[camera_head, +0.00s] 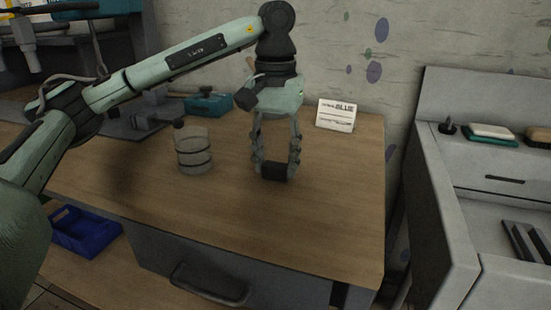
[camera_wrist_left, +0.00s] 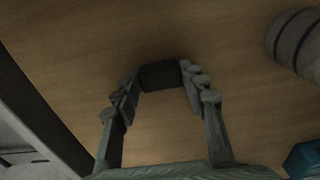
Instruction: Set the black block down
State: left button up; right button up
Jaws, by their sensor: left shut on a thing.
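The black block (camera_head: 273,172) is between the fingertips of my left gripper (camera_head: 275,167), which points straight down over the wooden table (camera_head: 310,220). In the left wrist view the dark block (camera_wrist_left: 160,75) sits between the two fingertips (camera_wrist_left: 160,82), with a finger against each side. The left gripper is shut on it. The block is at or just above the table top; I cannot tell whether it touches the wood. My right gripper does not show in either view.
A clear jar with black bands (camera_head: 194,151) stands left of the gripper. A blue bin (camera_head: 86,232) is lower left. A grey cabinet (camera_head: 455,215) stands right. Front and right tabletop are clear.

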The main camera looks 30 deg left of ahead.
pick_arm(q)
jog(key=shift+f, duration=0.15)
jog(key=o, duration=1)
jog(key=shift+o, duration=0.2)
